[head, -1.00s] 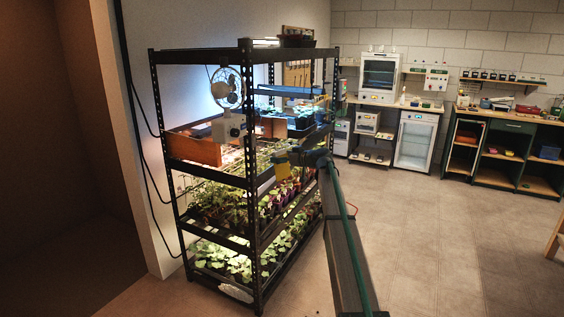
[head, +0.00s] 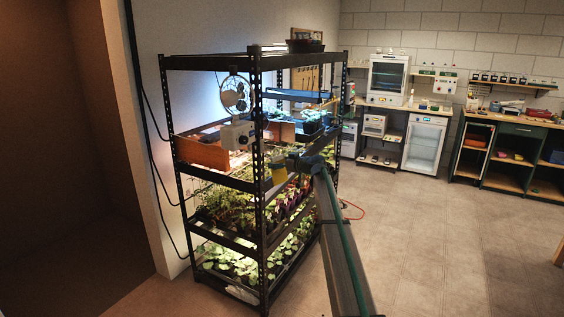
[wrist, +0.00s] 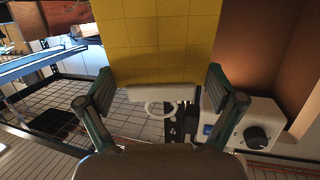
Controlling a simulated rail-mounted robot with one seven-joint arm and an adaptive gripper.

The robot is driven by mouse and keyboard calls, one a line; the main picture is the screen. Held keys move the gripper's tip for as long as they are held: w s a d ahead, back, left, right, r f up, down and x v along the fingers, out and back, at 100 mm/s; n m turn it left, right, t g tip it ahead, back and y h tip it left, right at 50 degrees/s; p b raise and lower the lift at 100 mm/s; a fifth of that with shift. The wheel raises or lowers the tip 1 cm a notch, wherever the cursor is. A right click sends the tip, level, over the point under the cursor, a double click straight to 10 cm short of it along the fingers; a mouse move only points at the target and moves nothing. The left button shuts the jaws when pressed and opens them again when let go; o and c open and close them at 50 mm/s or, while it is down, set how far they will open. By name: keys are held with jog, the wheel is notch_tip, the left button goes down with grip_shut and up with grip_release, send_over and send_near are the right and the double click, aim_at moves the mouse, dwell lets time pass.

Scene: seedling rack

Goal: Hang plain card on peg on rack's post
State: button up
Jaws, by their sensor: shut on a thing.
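My gripper (wrist: 160,92) is shut on a yellow card (wrist: 158,45) by its white top bar (wrist: 148,91); a white loop (wrist: 160,108) sticks out from the bar. Faint grid lines show on this card. In the head view, the yellow card (head: 279,173) hangs below my gripper (head: 298,163), just right of the rack's front post (head: 256,140). In the wrist view, the perforated post (wrist: 179,128) shows beyond the loop, with the two seemingly apart. I cannot make out the peg.
A white box with a dark knob (wrist: 249,132) is beside the post, near an orange-brown wooden box (head: 200,152). A fan (head: 235,94) is behind it. Shelves of seedlings (head: 228,208) fill the rack. Open floor (head: 430,235) lies to the right.

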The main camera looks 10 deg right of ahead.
jog(key=shift+w+a+p, duration=0.9)
jog(key=shift+a+p, duration=0.2)
jog(key=shift+p, duration=0.15)
jog(key=shift+w+a+f+b, duration=0.4)
jog(key=shift+f+b, duration=0.25)
jog(key=shift+b, duration=0.9)
jog(key=shift+a+b, duration=0.1)
jog(key=shift+b, duration=0.3)
jog(key=o, duration=0.4)
